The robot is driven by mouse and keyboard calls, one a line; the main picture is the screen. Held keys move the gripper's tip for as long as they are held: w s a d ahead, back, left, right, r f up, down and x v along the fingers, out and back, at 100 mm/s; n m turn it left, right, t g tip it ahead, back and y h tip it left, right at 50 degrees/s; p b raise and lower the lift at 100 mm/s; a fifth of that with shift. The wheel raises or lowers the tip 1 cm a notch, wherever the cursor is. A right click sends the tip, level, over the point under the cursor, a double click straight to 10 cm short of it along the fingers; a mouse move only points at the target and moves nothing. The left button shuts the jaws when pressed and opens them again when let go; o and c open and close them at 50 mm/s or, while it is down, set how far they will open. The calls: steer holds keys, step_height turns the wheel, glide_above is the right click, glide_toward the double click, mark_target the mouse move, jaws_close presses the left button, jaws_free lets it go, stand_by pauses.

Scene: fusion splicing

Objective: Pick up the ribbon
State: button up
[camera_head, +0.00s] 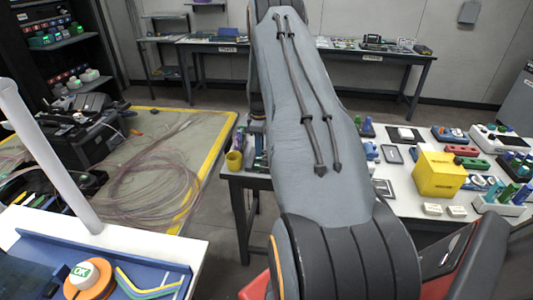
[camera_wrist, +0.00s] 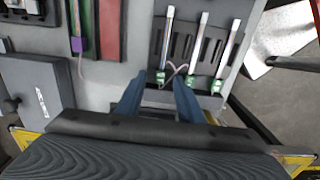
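In the wrist view my gripper (camera_wrist: 158,84) shows as two blue fingers, spread apart with a gap between them. No held thing is visible in that gap. Just beyond the fingertips is a dark slotted holder (camera_wrist: 182,47) with three white sticks (camera_wrist: 194,42) that have green ends. A thin pale strand (camera_wrist: 178,68) loops between the green ends. I cannot tell for sure which thing is the ribbon. In the head view my arm fills the middle and my gripper is out of sight.
A purple piece (camera_wrist: 79,45) with a thin cable lies left of the holder, near a grey box (camera_wrist: 37,97). In the head view, a yellow box (camera_head: 438,174) stands on the right table, and loose fibre coils (camera_head: 150,185) lie on a yellow-edged surface at left.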

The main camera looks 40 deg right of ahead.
jaws_close()
steer(key=shift+r, duration=0.15)
step_height(320, 180, up, 10)
steer(key=b, duration=0.3)
